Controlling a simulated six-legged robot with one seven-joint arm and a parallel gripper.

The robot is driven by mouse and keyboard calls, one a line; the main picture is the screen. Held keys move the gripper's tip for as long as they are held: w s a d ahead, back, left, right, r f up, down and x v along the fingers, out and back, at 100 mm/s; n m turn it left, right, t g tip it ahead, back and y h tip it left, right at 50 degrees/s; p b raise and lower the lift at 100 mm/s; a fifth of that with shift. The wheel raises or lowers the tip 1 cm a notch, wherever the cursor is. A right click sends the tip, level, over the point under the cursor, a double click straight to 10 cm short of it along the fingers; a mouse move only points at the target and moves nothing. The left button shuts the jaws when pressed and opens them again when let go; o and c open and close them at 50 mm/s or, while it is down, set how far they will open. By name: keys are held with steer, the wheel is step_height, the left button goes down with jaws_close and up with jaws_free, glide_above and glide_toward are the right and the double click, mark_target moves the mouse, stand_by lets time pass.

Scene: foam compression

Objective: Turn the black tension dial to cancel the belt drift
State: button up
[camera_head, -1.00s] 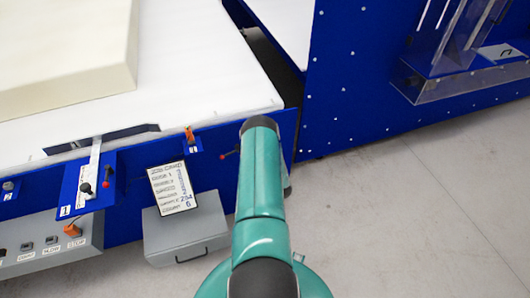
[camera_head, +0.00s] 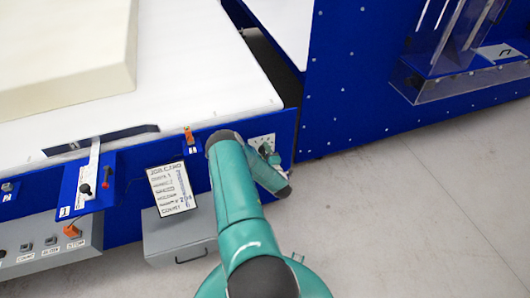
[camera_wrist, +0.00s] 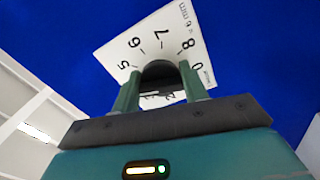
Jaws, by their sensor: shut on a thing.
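The black tension dial (camera_wrist: 160,71) sits on a white numbered plate (camera_wrist: 112,53) on the blue panel. In the wrist view, the two green fingers of my gripper (camera_wrist: 160,78) stand on either side of the dial and are shut on it. Figures 5, 6, 7, 8 and 0 show around it; the figures below are partly hidden by the fingers. In the head view, the plate (camera_head: 263,139) is at the right end of the blue front panel, with my gripper (camera_head: 267,151) against it. The dial itself is hidden there. The white belt (camera_head: 190,95) lies above the panel.
A cream foam block (camera_head: 70,45) lies on the belt. A card with writing (camera_head: 173,189) stands over a grey box (camera_head: 185,240) left of my arm. A lever unit (camera_head: 85,185) and grey button box (camera_head: 50,248) are further left. The floor at right is clear.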

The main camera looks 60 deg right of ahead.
steer(key=shift+n, duration=1.4)
steer(key=o, duration=1)
steer(key=v, duration=1.4)
steer(key=shift+r, duration=0.1)
